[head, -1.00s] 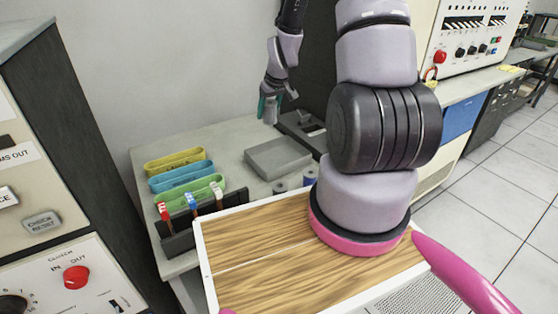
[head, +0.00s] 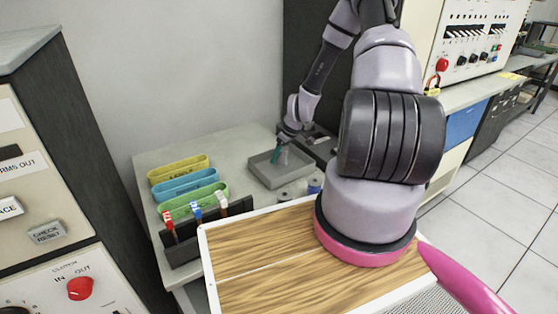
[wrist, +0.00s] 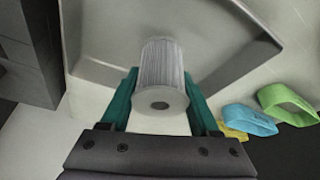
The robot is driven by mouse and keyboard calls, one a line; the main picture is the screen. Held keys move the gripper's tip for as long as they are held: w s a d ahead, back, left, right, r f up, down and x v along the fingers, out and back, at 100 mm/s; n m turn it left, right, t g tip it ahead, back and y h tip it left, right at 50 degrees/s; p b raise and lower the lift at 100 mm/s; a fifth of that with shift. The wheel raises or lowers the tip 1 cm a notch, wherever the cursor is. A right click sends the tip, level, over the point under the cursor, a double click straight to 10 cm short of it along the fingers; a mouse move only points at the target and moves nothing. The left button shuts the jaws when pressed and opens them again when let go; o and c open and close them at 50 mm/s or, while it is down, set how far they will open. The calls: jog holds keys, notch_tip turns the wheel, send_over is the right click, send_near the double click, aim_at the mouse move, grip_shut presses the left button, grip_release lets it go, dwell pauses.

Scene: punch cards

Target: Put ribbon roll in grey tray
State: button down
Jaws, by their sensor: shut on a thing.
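The ribbon roll (wrist: 160,72) is a ribbed, pale grey cylinder with a dark hole in its end. My gripper (wrist: 160,98), with teal fingers, is shut on it in the wrist view. The grey tray (wrist: 225,45) lies beyond and below the roll in that view. In the head view the tray (head: 268,176) is on the table, and my gripper (head: 280,153) is over the tray. The roll shows only as a small pale patch there. I cannot tell whether the roll touches the tray floor.
Yellow (head: 178,168), blue (head: 184,183) and green (head: 194,200) bins stand left of the tray. A dark rack (head: 208,230) with coloured-tipped items stands in front of them. Grey (head: 284,194) and blue (head: 315,184) rolls stand near the tray's front. A dark device (head: 318,145) sits behind it.

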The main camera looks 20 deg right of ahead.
jog(key=shift+f, duration=1.2)
jog(key=shift+c, duration=0.6)
grip_release()
jog(key=shift+f, duration=0.1)
